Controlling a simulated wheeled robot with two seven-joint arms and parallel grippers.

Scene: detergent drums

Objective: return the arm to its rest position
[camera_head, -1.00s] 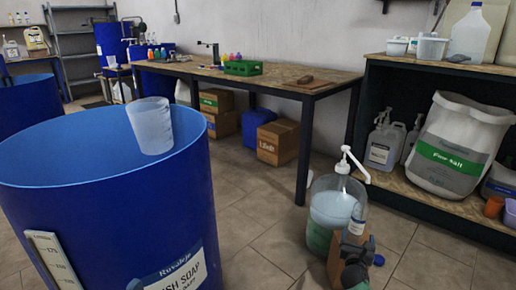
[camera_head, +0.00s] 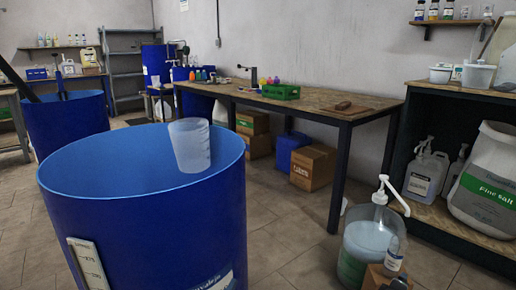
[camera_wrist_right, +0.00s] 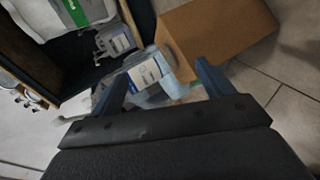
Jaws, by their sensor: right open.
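My right gripper (camera_wrist_right: 162,80) shows in the right wrist view with its two fingers apart. A small bottle with a blue-and-white label (camera_wrist_right: 150,74) lies in line with the gap between them; I cannot tell its distance, and no finger clearly touches it. In the head view, a dark part at the bottom edge by a brown box may be my right gripper, mostly cut off. The labelled bottle (camera_head: 394,258) stands by the clear pump jug (camera_head: 368,250) there. My left gripper is not in view.
A large blue drum (camera_head: 90,215) fills the lower left, with a translucent beaker (camera_head: 190,146) at its rim. A workbench (camera_head: 330,108) and a shelf unit (camera_head: 425,222) stand behind. A cardboard box (camera_wrist_right: 215,40) is near the gripper. Floor (camera_head: 295,235) between drum and jug is clear.

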